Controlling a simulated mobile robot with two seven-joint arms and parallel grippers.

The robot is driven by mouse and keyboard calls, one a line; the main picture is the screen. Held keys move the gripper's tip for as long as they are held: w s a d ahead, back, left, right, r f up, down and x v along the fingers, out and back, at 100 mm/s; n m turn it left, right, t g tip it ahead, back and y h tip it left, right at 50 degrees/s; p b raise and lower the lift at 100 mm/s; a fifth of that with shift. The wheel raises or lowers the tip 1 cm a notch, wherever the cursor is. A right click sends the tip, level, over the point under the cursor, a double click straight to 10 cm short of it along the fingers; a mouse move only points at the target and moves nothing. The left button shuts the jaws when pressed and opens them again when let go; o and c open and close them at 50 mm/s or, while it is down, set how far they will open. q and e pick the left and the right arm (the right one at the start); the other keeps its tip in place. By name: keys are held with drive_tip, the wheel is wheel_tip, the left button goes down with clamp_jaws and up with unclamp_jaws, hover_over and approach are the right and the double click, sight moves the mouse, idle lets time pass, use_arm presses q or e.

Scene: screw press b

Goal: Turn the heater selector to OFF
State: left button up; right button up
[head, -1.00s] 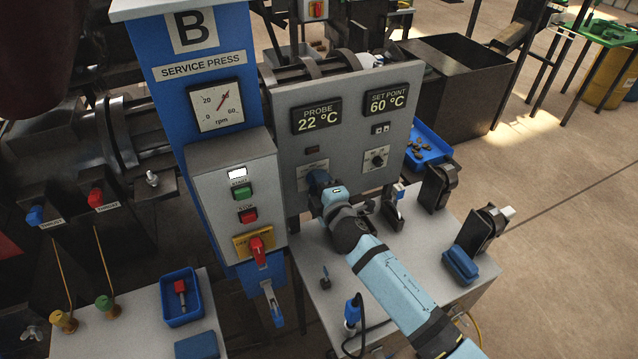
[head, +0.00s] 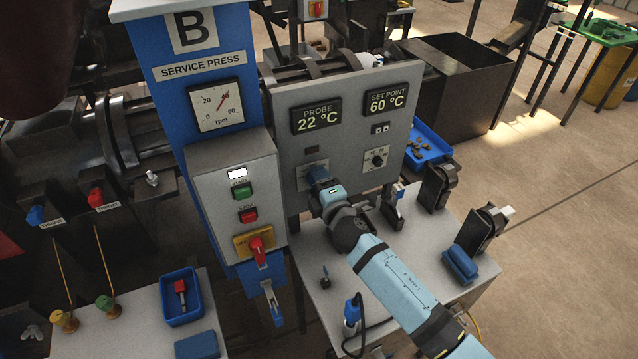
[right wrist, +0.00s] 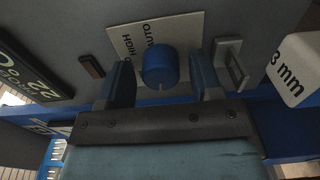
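The heater selector is a round blue knob (right wrist: 160,66) on a pale label plate (right wrist: 137,38) in the right wrist view. HIGH and AUTO can be read on the plate; the OFF mark does not show. A light mark on the knob's edge points toward the bottom of that picture. My right gripper (right wrist: 161,75) is open, with one finger on each side of the knob and a gap at both sides. In the head view my right gripper (head: 318,178) is at the lower left of the grey panel (head: 345,140) and covers most of the selector. My left gripper is not in view.
A smaller dark dial (head: 377,159) and two displays sit on the same panel. The control box (head: 236,197) with green and red buttons and a red switch stands left of my gripper. A grey bracket (right wrist: 232,65) is close beside the right finger. A bench (head: 415,255) lies below.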

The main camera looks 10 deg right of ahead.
drive_tip(key=shift+s+d+f, duration=0.1)
drive_tip(key=shift+s, duration=0.4)
drive_tip(key=s+d+b, duration=0.2)
drive_tip(key=s, duration=1)
drive_tip(key=shift+s+d, duration=0.25)
drive_tip(key=shift+s, duration=0.05)
